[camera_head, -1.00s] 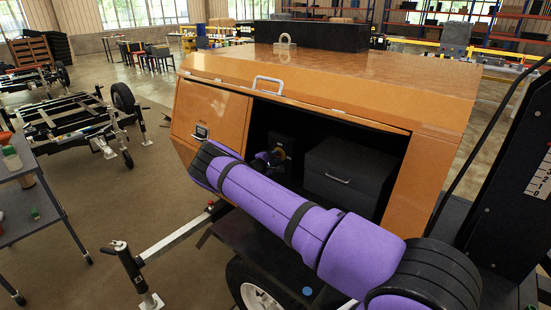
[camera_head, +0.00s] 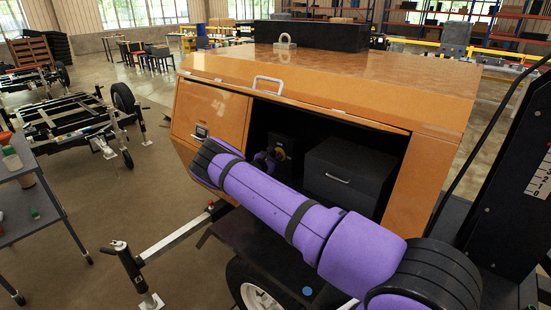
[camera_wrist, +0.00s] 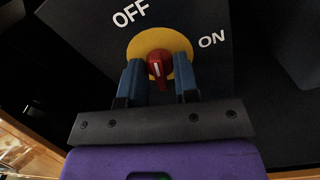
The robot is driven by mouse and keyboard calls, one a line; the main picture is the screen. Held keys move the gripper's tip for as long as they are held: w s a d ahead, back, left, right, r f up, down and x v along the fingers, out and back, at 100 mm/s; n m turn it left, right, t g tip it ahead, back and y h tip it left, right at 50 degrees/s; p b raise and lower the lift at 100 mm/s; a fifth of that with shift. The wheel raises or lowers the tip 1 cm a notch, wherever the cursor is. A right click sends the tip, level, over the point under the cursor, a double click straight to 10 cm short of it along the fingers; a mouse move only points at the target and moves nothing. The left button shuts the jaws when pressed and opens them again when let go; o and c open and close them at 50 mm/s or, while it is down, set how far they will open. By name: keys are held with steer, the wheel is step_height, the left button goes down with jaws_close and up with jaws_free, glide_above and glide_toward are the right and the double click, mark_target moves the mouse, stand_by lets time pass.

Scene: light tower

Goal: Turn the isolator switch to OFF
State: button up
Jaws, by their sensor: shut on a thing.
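The isolator switch is a red knob (camera_wrist: 157,70) on a round yellow plate (camera_wrist: 172,42), set on a dark box face. White OFF lettering (camera_wrist: 130,12) sits at the upper left of the plate and ON lettering (camera_wrist: 212,40) at the right. My gripper (camera_wrist: 158,72) has its two blue fingers on either side of the red knob and is shut on it. The knob's pale mark stands nearly upright in the wrist view; its exact setting is hard to tell. In the head view my gripper (camera_head: 266,160) is inside the orange cabinet's opening, and the knob is hidden there.
The orange cabinet (camera_head: 215,117) surrounds the opening, with its roof edge above. A black case with a handle (camera_head: 345,172) stands inside, right of the switch. A grey shelf table (camera_head: 25,168) stands at the far left.

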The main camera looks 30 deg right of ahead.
steer(key=shift+n, duration=1.5)
steer(key=o, duration=0.6)
steer(key=shift+a, duration=0.1)
steer(key=v, duration=1)
steer(key=shift+s+a, duration=0.15)
steer(key=shift+a, duration=0.15)
steer(key=shift+a, duration=0.1)
